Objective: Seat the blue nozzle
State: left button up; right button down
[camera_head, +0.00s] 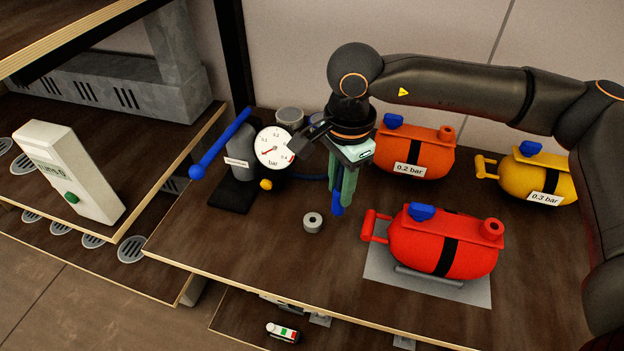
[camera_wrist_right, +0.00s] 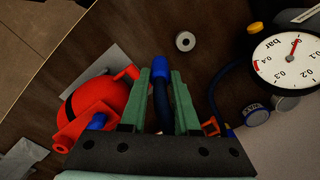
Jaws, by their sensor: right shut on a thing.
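The blue nozzle (camera_head: 338,210) points down from between the fingers of my right gripper (camera_head: 342,195), which is shut on it above the wooden table. In the wrist view the blue nozzle (camera_wrist_right: 161,66) shows between the green fingers (camera_wrist_right: 161,90), with a dark hose running back from it. The red tank (camera_head: 440,250) rests on a grey mat (camera_head: 385,270) to the right of the nozzle. It has a red round port (camera_head: 492,229) on top and a blue knob (camera_head: 422,212). My left gripper is not in view.
A grey ring (camera_head: 313,222) lies left of the nozzle. A pump with a gauge (camera_head: 274,148) and blue lever (camera_head: 222,142) stands farther left. The orange tank (camera_head: 415,149) and yellow tank (camera_head: 528,180) stand behind. The table's front edge is clear.

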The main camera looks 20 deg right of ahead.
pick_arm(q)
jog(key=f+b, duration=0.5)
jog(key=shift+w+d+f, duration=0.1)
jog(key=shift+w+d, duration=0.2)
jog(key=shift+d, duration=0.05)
pick_arm(e)
jog(key=w+a+m, duration=0.3)
jog(key=w+m, duration=0.2)
jog(key=m, duration=1.3)
jog(key=shift+a+f+m, duration=0.15)
jog(key=shift+f+m, duration=0.15)
jog(key=shift+f, duration=0.05)
pick_arm(q)
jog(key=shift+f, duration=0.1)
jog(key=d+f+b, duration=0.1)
jog(key=b, duration=0.1)
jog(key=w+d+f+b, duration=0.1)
jog(key=b, duration=0.1)
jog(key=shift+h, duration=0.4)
pick_arm(e)
notch_tip(320, 180, down, 5)
jog(key=shift+r, duration=0.2)
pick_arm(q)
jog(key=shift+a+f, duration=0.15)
